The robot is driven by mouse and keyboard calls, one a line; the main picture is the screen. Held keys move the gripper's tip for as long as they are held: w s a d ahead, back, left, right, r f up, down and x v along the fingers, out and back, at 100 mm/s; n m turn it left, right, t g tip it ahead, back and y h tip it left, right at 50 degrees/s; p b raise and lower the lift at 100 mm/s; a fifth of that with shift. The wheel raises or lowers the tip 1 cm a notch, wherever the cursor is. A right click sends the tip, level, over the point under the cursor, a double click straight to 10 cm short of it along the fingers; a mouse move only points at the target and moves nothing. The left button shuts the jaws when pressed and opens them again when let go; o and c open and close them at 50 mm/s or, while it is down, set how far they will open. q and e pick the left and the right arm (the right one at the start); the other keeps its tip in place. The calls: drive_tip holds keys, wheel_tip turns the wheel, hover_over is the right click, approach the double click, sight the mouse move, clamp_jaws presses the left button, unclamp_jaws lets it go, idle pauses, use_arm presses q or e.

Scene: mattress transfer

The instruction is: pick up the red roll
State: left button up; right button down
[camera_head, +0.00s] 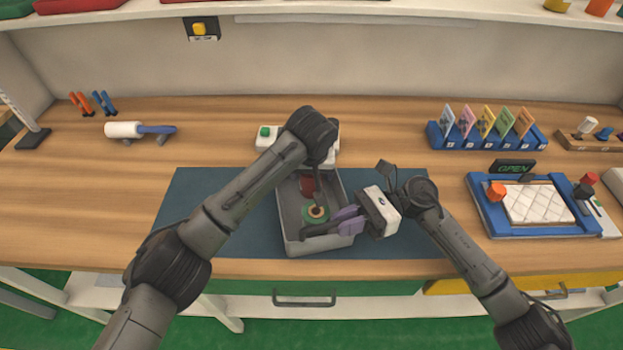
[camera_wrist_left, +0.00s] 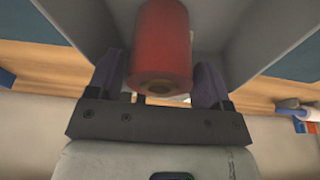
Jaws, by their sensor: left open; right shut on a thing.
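The red roll (camera_head: 307,185) is in the grey bin (camera_head: 285,215), near its far end, partly hidden by my left arm. In the left wrist view the red roll (camera_wrist_left: 162,45) sits between the spread fingers of my left gripper (camera_wrist_left: 160,80), which is open. In the head view that gripper's fingers are hidden behind the arm. My right gripper (camera_head: 322,224) reaches over the bin's right wall. Its purple fingers are at a green and tan roll (camera_head: 316,212) and appear shut on it; the exact contact is hard to see.
The bin stands on a dark blue mat (camera_head: 200,210). A white box with a green button (camera_head: 265,132) is behind it. A card rack (camera_head: 487,135) and a blue-framed board (camera_head: 530,205) stand right. A white roller (camera_head: 125,130) lies left.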

use_arm(q)
drive_tip(key=shift+x, duration=1.05)
drive_tip(key=shift+c, duration=0.2)
drive_tip(key=c, duration=0.8)
drive_tip(key=shift+r, duration=0.1)
wheel_tip(320, 180, up, 18)
use_arm(e)
drive_tip(key=c, duration=1)
unclamp_jaws()
drive_tip(key=shift+c, duration=0.2)
